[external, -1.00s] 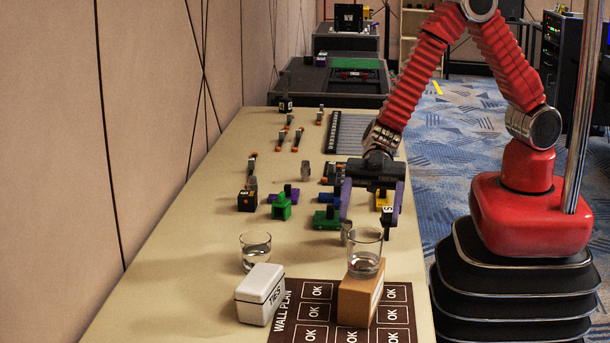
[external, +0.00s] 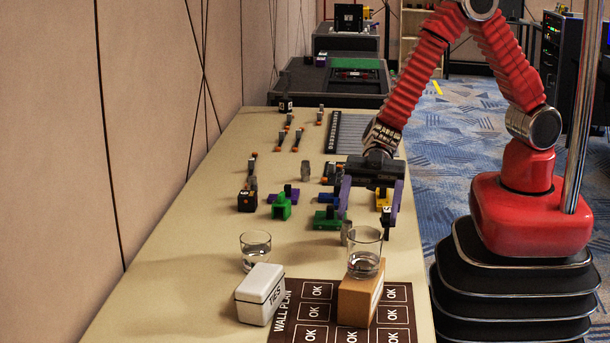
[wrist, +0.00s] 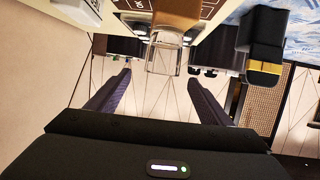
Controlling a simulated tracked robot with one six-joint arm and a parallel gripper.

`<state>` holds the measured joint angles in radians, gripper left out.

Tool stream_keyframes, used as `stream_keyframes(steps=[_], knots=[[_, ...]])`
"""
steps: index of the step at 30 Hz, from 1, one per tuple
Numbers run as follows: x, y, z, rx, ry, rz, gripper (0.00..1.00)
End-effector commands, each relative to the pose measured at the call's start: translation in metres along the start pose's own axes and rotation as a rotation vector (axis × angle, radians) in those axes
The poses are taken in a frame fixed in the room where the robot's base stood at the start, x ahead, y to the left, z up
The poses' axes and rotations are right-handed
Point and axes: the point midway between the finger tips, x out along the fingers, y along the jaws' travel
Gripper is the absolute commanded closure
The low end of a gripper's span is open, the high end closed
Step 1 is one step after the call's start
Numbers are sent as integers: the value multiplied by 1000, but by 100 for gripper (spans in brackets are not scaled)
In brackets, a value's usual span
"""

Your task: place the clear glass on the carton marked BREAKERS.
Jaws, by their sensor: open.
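A clear glass (external: 365,254) stands upright on top of a brown carton (external: 356,302); the lettering on the carton's side is too small to read. A second clear glass (external: 255,250) stands on the table, behind a white carton marked TIES (external: 259,294). My gripper (external: 368,209) is open and empty, just behind and above the glass on the brown carton. In the wrist view that glass (wrist: 163,58) shows upside down, ahead of my open fingertips (wrist: 158,78) and apart from them, with the brown carton (wrist: 180,12) at the top edge.
A dark WALL PLAN mat (external: 398,312) with OK squares lies under the brown carton. Green blocks (external: 281,207) and other small parts lie behind.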

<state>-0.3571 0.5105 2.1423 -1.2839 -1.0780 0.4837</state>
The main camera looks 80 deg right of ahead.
Motion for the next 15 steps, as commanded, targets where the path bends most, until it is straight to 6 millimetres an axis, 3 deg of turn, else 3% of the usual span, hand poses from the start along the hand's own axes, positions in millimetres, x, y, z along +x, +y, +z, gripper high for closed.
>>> stream_keyframes(steps=[5,8,15], knots=[[-20,29,-12,-24,-36,121,27],[-42,55,-23,-38,-75,238,27],[-120,110,-45,-30,-189,541,27]])
